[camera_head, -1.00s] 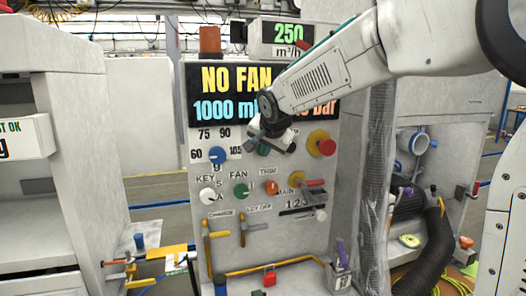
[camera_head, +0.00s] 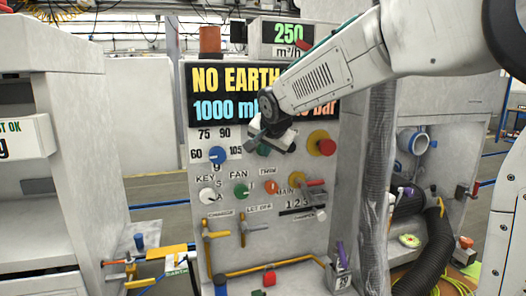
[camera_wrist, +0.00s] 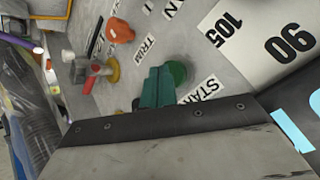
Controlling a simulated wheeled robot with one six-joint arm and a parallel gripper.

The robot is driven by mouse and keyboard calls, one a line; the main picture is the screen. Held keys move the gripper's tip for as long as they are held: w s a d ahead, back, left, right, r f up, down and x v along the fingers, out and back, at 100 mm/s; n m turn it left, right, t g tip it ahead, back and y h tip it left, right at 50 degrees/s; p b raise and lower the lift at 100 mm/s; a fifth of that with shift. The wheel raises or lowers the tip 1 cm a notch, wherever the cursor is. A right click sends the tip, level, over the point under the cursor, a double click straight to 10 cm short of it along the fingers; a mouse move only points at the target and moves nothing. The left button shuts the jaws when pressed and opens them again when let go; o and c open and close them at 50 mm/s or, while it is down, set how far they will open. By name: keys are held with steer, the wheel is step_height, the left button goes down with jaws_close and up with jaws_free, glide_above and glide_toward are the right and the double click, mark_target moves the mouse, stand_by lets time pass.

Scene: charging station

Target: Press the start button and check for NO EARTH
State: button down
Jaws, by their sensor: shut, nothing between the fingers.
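My gripper (camera_head: 272,142) is shut and empty, close in front of the upper panel. A green control (camera_head: 263,151) shows partly behind it.
A red button (camera_head: 326,147) on a yellow base is right of my gripper. Blue (camera_head: 217,154), white (camera_head: 207,195), green (camera_head: 241,190) and orange (camera_head: 271,187) knobs and a red-handled switch (camera_head: 311,183) surround it. A black hose (camera_head: 437,250) lies right.

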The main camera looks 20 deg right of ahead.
steer(key=shift+s, duration=0.45)
steer(key=shift+s, duration=0.1)
steer(key=s, duration=0.4)
steer(key=shift+s, duration=0.4)
stand_by(0.5)
steer(key=s+d+f+n+g, duration=0.1)
steer(key=s+f+n+g, duration=0.1)
steer(key=s, duration=1)
steer(key=s+d+f+n+g, duration=0.1)
steer(key=s+f+n+g, duration=0.2)
steer(key=s, duration=0.9)
steer(key=s+d+f+n+g+y, duration=0.1)
steer(key=s+f, duration=0.4)
steer(key=s, duration=0.7)
steer(key=n+g, duration=0.1)
steer(key=n, duration=0.1)
steer(key=shift+f+n+g, duration=0.3)
steer(key=shift+f, duration=0.1)
